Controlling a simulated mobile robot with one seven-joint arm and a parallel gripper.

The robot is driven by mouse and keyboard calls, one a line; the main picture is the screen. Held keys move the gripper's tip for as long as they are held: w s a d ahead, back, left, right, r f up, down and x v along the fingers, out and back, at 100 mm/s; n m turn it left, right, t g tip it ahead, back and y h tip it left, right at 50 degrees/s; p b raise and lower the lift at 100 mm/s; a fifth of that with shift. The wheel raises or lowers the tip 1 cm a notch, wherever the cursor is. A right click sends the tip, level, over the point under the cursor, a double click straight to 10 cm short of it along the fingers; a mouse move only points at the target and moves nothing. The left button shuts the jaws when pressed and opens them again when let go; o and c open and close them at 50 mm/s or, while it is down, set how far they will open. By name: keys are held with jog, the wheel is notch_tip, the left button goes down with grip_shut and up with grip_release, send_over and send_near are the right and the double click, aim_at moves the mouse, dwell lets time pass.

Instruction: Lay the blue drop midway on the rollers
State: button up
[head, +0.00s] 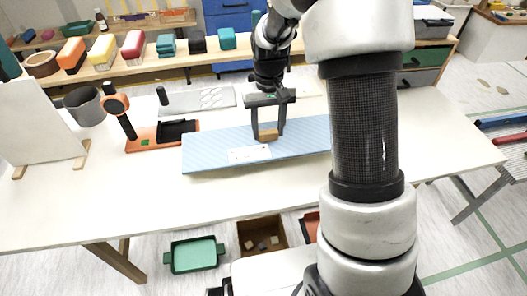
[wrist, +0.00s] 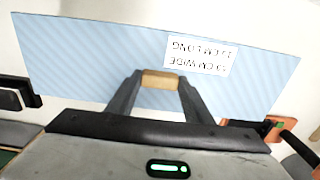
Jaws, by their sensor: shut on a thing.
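The blue drop (head: 220,148) is a pale blue striped sheet with a white printed label and a small wooden block (head: 268,136) on its face. It is over the middle of the white table, and its right end is hidden behind my arm. My gripper (head: 267,131) is shut on the wooden block. In the wrist view, the drop (wrist: 90,60) spreads beyond both fingers, and the block (wrist: 160,80) sits between the fingertips. I cannot tell whether the drop touches the table. I cannot identify the rollers for certain; a grey stand at the far right carries blue and red bars (head: 502,121).
An orange-based tool (head: 150,140) stands close behind the drop's left end. A grey mug (head: 84,105) and a white board (head: 38,125) are at the left. A shelf with coloured blocks (head: 103,52) runs behind. The table's front left is clear.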

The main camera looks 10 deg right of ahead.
aim_at(268, 140)
jog(key=shift+f+b, duration=0.5)
jog(key=shift+f, duration=2.8)
jog(key=shift+f, duration=0.1)
jog(key=o, duration=1)
jog(key=shift+f, duration=0.1)
jog(key=o, duration=0.5)
